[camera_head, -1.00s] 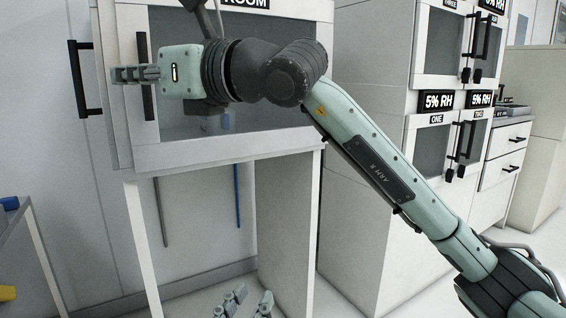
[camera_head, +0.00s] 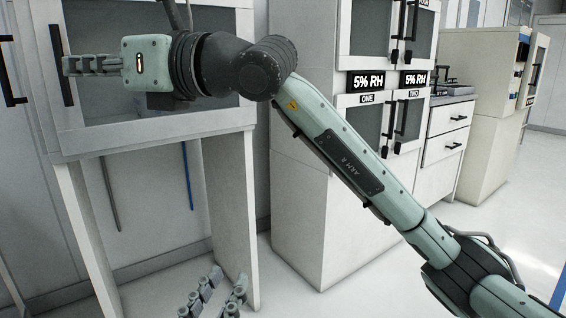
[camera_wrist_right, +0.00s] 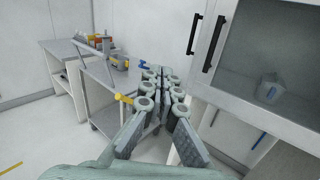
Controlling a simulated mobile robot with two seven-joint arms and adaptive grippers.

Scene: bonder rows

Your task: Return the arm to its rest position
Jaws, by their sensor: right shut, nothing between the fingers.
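My right arm (camera_head: 345,160), pale green and marked ARM R, comes in from the lower right of the head view and reaches across to the upper left. Its right gripper (camera_head: 68,66) points left, in front of the glass-fronted cabinet. In the right wrist view the right gripper (camera_wrist_right: 164,73) is shut and empty, with its fingers together. My left gripper (camera_head: 228,277) shows low in the head view, cut off by the bottom edge. Its two fingers stand apart with floor between them, and nothing is seen in it.
The white cabinet (camera_head: 150,130) stands on a legged stand behind the right gripper. Dry cabinets labelled 5% RH (camera_head: 310,140) stand right of it. A metal cart (camera_wrist_right: 98,112) stands beyond the gripper in the wrist view. Open floor (camera_head: 340,295) lies below my right arm.

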